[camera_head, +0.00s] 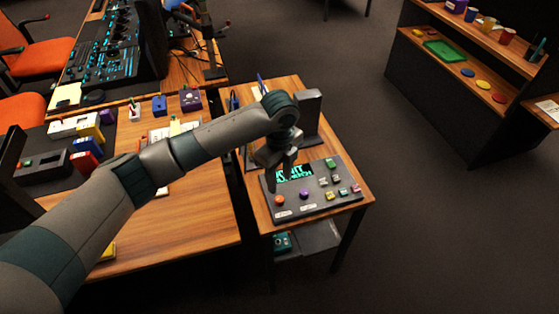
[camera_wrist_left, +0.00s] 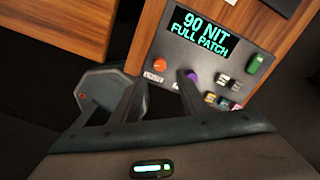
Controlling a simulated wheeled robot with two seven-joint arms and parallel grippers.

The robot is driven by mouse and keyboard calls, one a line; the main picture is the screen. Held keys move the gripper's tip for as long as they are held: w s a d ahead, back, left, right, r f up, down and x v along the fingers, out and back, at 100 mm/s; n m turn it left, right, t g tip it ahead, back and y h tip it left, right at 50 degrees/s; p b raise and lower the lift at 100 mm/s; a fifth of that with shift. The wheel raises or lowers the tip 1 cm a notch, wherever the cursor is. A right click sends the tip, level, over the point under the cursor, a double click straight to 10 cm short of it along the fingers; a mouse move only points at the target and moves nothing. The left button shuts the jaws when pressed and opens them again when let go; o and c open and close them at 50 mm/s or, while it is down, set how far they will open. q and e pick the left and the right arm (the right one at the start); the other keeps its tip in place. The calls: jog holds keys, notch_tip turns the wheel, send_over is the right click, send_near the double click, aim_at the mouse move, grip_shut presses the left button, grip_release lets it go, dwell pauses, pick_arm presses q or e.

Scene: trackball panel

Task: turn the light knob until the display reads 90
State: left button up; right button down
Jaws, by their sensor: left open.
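The grey panel (camera_head: 330,203) lies on a small wooden table. Its display (camera_wrist_left: 205,33) reads "90 NIT FULL PATCH" in the left wrist view; in the head view my arm partly hides it. An orange round control (camera_wrist_left: 160,63) and a purple one (camera_wrist_left: 194,77) sit below the display, with white labels too small to read, so I cannot tell which is the light knob. Contact is not clear. My right gripper is not seen.
Small coloured buttons (camera_wrist_left: 222,99) and a green control (camera_wrist_left: 257,62) are at the panel's right side. A dark upright block (camera_head: 307,115) stands behind the panel. A larger wooden desk (camera_head: 190,215) is at left. The floor at right is clear before a shelf (camera_head: 480,60).

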pick_arm(q)
notch_tip(320, 180, up, 8)
jog(key=b, duration=0.1)
dwell(0.7)
